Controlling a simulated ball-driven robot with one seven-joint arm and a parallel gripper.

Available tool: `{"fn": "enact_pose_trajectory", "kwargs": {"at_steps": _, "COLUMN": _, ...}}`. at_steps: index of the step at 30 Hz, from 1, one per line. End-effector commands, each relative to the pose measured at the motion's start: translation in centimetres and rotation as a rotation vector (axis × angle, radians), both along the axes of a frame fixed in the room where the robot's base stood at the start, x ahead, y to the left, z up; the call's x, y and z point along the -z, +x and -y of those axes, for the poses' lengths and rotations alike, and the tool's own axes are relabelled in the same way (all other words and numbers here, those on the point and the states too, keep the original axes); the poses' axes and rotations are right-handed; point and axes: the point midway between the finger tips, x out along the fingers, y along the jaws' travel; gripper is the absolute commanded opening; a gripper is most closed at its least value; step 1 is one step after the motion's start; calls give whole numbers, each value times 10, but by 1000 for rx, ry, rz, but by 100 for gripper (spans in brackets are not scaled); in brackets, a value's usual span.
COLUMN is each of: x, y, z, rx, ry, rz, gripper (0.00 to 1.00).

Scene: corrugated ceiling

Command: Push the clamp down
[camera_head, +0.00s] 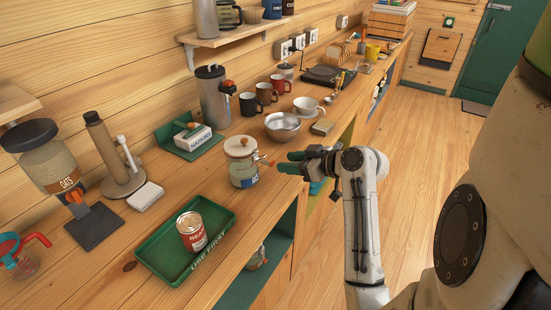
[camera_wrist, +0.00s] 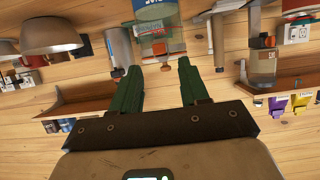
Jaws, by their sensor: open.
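A glass jar (camera_head: 243,172) with a pale round lid and an orange knob stands on the wooden counter, left of my gripper. Its clamp (camera_head: 262,158), a small orange and metal piece, sticks out from the lid's right side, towards my gripper. My gripper (camera_head: 289,162) has green fingers and is beside the jar at about lid height, apart from the jar body. In the wrist view my gripper (camera_wrist: 157,66) is open, with nothing between its fingers. The jar (camera_wrist: 155,14) and an orange-brown clamp part (camera_wrist: 176,47) show just beyond the fingertips. Whether a finger touches the clamp is unclear.
The counter's front edge runs below my gripper.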

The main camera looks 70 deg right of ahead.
Motion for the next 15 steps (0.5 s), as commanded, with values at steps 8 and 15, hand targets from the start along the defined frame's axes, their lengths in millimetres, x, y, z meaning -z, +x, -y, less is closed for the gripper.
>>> {"fn": "enact_pose_trajectory", "kwargs": {"at_steps": 8, "x": 15, "y": 37, "z": 10, "rx": 1, "ry": 2, "rz": -1, "gripper": 45}}
{"fn": "enact_pose_trajectory", "kwargs": {"at_steps": 15, "x": 20, "y": 47, "z": 12, "rx": 1, "ry": 1, "rz": -1, "gripper": 45}}
